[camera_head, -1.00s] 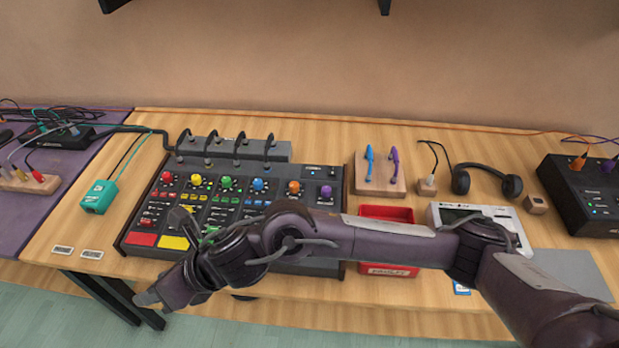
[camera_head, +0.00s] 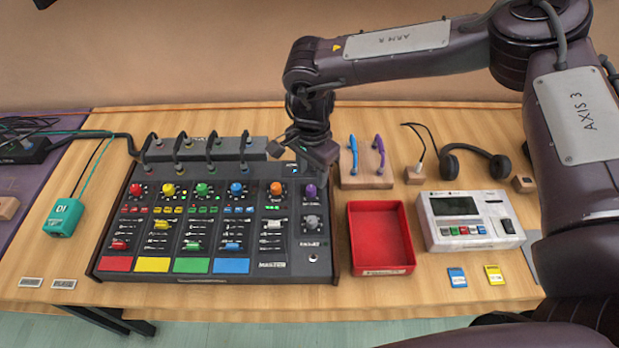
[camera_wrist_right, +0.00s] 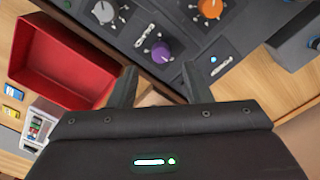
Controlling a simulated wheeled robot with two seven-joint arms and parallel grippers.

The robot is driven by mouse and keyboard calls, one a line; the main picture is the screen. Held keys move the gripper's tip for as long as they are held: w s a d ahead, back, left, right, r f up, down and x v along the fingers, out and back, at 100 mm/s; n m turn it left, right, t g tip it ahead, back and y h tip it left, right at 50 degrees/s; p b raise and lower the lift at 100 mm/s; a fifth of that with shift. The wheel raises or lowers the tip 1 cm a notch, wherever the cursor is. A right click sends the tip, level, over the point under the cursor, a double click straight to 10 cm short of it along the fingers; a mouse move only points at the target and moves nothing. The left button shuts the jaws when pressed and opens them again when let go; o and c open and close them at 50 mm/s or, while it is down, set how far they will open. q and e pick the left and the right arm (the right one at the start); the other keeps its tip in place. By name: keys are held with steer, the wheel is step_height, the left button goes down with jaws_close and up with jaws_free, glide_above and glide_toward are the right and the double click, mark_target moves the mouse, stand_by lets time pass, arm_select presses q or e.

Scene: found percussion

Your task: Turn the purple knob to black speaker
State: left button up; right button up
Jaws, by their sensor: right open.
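The purple knob (camera_head: 311,191) stands at the upper right of the black mixing console (camera_head: 293,262), right of the orange knob (camera_head: 277,188). In the right wrist view the purple knob (camera_wrist_right: 161,51) shows just beyond the fingertips, with a pale pointer mark and small printed marks around it. My right gripper (camera_head: 304,166) is open above the back right of the console. In the right wrist view its fingers (camera_wrist_right: 160,82) are spread and empty, one to each side below the knob, apart from it. I cannot make out a black speaker or its marking. My left gripper is out of view.
A red tray (camera_head: 380,270) sits right of the console. A grey box with black cables (camera_head: 203,150) lies behind the console.

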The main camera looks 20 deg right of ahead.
mark_target(311, 188)
steer(key=f, duration=0.2)
steer(key=shift+s+f, duration=0.2)
steer(key=shift+f, duration=0.2)
steer(key=shift+w+f+p, duration=0.15)
steer(key=shift+f+p, duration=0.05)
steer(key=shift+f, duration=0.35)
steer(key=shift+w+f+p, duration=0.15)
steer(key=shift+f+p, duration=0.05)
steer(key=shift+f, duration=0.45)
steer(key=shift+s, duration=0.1)
steer(key=c, duration=0.7)
jaws_close()
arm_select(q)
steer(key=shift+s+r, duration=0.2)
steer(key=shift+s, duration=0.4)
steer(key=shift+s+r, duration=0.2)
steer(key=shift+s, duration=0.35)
